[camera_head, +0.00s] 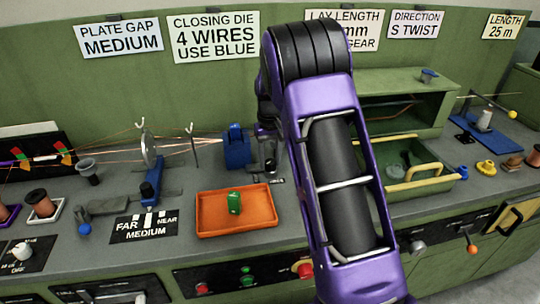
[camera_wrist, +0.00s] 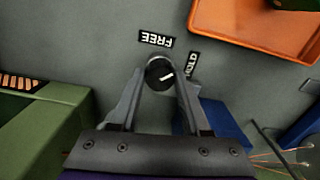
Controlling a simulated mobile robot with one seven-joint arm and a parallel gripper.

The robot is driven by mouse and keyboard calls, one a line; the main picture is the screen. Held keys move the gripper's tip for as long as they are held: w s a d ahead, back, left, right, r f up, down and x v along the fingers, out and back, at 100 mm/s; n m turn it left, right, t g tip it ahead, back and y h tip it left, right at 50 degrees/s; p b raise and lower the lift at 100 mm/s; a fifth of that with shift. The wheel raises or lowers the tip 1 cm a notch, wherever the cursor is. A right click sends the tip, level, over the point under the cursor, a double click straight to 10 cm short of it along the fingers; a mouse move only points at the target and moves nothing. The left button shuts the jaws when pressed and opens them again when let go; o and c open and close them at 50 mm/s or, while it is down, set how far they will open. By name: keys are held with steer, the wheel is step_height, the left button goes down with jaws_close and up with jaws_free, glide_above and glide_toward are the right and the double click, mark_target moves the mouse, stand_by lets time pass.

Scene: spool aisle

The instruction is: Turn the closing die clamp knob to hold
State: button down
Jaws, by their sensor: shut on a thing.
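The closing die clamp knob (camera_wrist: 158,73) is a dark round knob with a white pointer line, seen in the wrist view. The pointer slants up to the right, toward the HOLD label (camera_wrist: 192,65) and away from the FREE label (camera_wrist: 157,39). My gripper (camera_wrist: 160,76) is shut on the knob, with one finger on each side of it. In the head view my purple and black arm hides part of the gripper. The blue closing die block (camera_head: 237,152) stands just left of the gripper there, and also shows in the wrist view (camera_wrist: 212,118).
An orange tray (camera_head: 207,232) with a green block (camera_head: 234,203) lies in front of the die block. Copper wires run left from the die block to a round plate (camera_head: 148,148). A green open housing (camera_head: 440,92) stands to the right.

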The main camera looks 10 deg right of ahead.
mark_target(270, 161)
steer(key=m+p, duration=0.1)
steer(key=m, duration=0.3)
steer(key=shift+m, duration=0.3)
steer(key=shift+m+p, duration=0.65)
steer(key=shift+m, duration=1.25)
steer(key=shift+c, duration=1.9)
jaws_free()
step_height(270, 161, up, 17)
steer(key=p, duration=0.1)
steer(key=shift+r, duration=0.2)
